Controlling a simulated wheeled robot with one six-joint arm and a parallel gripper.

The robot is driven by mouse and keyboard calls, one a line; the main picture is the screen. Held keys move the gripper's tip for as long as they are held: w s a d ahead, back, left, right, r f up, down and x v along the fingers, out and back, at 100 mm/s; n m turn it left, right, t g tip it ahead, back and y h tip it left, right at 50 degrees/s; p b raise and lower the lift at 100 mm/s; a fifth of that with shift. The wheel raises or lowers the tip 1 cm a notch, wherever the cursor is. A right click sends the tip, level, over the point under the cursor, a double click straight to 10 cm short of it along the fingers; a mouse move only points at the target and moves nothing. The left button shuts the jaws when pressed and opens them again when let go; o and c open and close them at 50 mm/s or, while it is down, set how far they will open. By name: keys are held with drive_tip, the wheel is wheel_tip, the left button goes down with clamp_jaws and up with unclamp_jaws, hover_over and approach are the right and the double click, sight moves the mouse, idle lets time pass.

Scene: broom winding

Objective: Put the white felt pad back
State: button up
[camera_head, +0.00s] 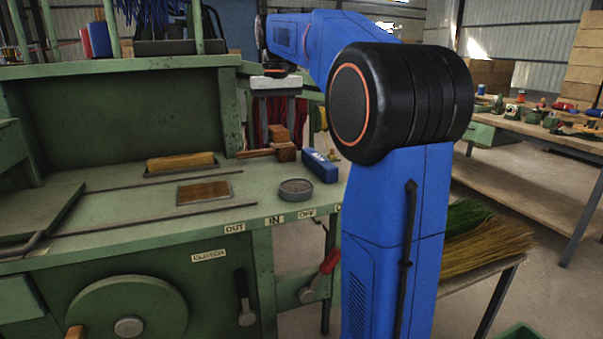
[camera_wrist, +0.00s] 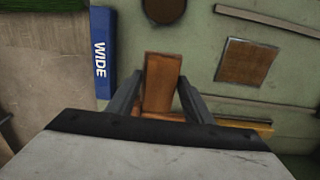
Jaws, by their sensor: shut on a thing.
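My gripper (camera_wrist: 161,85) is shut on a wooden block in the wrist view, with one dark finger on each side of it. The block looks like the head of a wooden mallet (camera_wrist: 162,75). In the head view the mallet (camera_head: 284,151) is at the far right of the green bench top, its handle pointing left. I cannot tell whether it rests on the bench or is just lifted. I cannot pick out a white felt pad in either view.
A blue box marked WIDE (camera_head: 320,166) and a round dark dish (camera_head: 296,189) stand close to the mallet. A brown plate (camera_head: 204,191) and a yellow block in a tray (camera_head: 180,162) lie farther left. Bristles (camera_head: 484,240) lie right of the machine.

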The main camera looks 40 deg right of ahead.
drive_tip(key=shift+s+d+f, duration=0.1)
drive_tip(key=shift+d, duration=0.25)
hover_over(283, 176)
wheel_tip(283, 176, down, 5)
drive_tip(key=shift+r, duration=0.1)
drive_tip(key=shift+f, duration=2.45)
drive_tip(key=o, duration=1)
drive_tip(key=shift+f, duration=0.15)
wheel_tip(283, 176, up, 12)
drive_tip(key=shift+a+r, duration=0.1)
drive_tip(key=shift+r, duration=0.05)
